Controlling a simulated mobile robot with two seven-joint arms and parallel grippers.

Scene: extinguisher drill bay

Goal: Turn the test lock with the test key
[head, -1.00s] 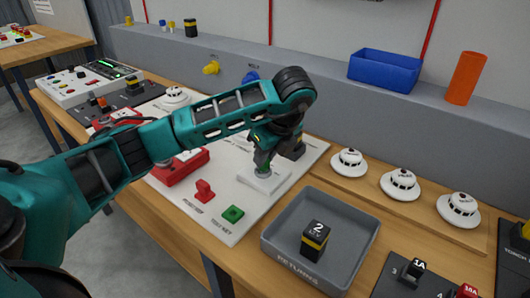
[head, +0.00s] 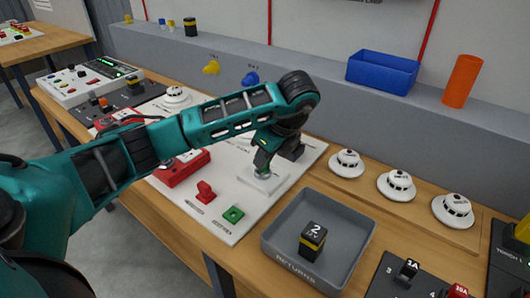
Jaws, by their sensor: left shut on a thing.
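The white test lock block (head: 264,181) sits on the pale panel board (head: 222,172) in the middle of the bench. My left gripper (head: 262,168) points down right over the block, shut on the test key. The key is almost wholly hidden by the fingers; I cannot see how deep it sits in the lock or which way it is turned. My right gripper is not in view.
A grey returns tray (head: 282,222) with a black and yellow block (head: 312,241) stands right of the board. White detectors (head: 396,186) line the back right. A red box (head: 181,168) is left of the lock. A blue bin (head: 383,72) sits on the ledge.

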